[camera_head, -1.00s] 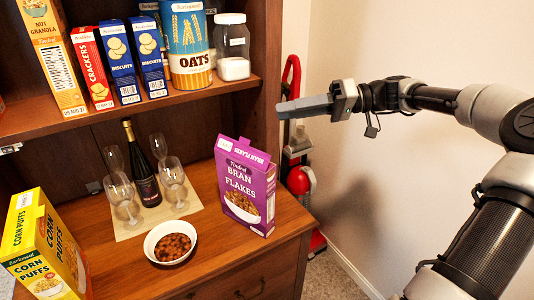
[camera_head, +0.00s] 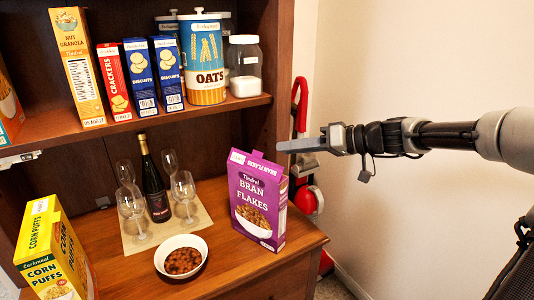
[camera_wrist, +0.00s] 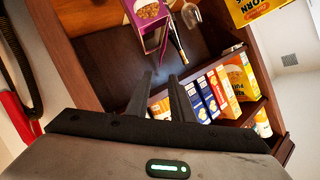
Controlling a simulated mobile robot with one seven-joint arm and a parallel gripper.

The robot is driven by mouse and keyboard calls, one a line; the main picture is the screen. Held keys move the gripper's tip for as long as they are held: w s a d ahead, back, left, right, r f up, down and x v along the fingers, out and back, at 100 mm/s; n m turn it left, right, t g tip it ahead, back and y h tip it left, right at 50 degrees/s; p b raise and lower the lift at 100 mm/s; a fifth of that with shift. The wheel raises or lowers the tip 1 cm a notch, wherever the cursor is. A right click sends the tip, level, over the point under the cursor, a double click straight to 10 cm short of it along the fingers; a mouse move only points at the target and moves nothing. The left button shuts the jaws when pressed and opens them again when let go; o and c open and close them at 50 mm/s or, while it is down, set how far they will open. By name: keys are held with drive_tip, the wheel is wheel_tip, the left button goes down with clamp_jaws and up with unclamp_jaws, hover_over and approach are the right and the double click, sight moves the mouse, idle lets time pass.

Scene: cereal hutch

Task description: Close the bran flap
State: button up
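The purple bran flakes box (camera_head: 257,205) stands upright at the right end of the wooden counter. Its top flap (camera_head: 264,163) is raised, with lettering on its purple face and a pale part at the left. My gripper (camera_head: 281,146) is in the air just right of the box top, at about flap height in the picture, fingers pointing left. In the wrist view my gripper (camera_wrist: 161,76) shows two dark fingers apart with nothing between them. The box (camera_wrist: 151,32) appears beyond the fingertips at the top of that view. I cannot tell the exact depth gap to the flap.
A bowl of cereal (camera_head: 181,264), several wine glasses and a dark bottle (camera_head: 154,188) stand left of the box. A yellow corn puffs box (camera_head: 50,255) is at far left. The shelf (camera_head: 150,124) overhangs the counter's back. A red extinguisher (camera_head: 307,200) stands right of the hutch.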

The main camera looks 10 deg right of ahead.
sight(254, 162)
drive_tip(key=x, duration=0.7)
drive_tip(key=shift+a+b, duration=0.2)
drive_tip(key=shift+b, duration=0.15)
drive_tip(key=shift+w, duration=0.1)
clamp_jaws()
